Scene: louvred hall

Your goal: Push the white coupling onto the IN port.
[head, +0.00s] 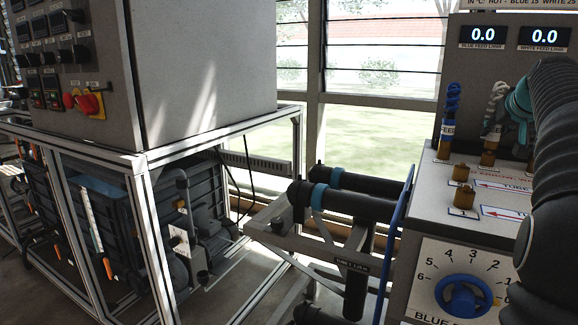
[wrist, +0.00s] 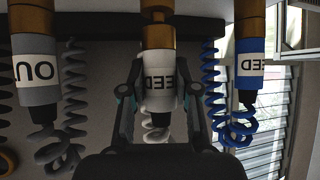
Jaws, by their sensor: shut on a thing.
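The white coupling (wrist: 161,72), with a dark FEED band, is between the fingers of my gripper (wrist: 156,88) in the wrist view. The gripper is shut on it. A brass fitting (wrist: 157,37) meets its upper end; I cannot tell how far the coupling is over it. A white coiled hose (wrist: 155,120) trails from its other end. In the head view the coupling (head: 493,131) is mostly hidden by my gripper, above a brass stub (head: 488,154). Two bare brass ports (head: 461,172) (head: 461,198) stand on the bench top at its left. I cannot read an IN label.
A blue FEED coupling (wrist: 250,70) with a coiled hose is close on the right in the wrist view, and a grey coupling (wrist: 37,75) is on the left. A blue dial (head: 463,298) is on the bench front. Dark pipes (head: 345,190) stand left of it.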

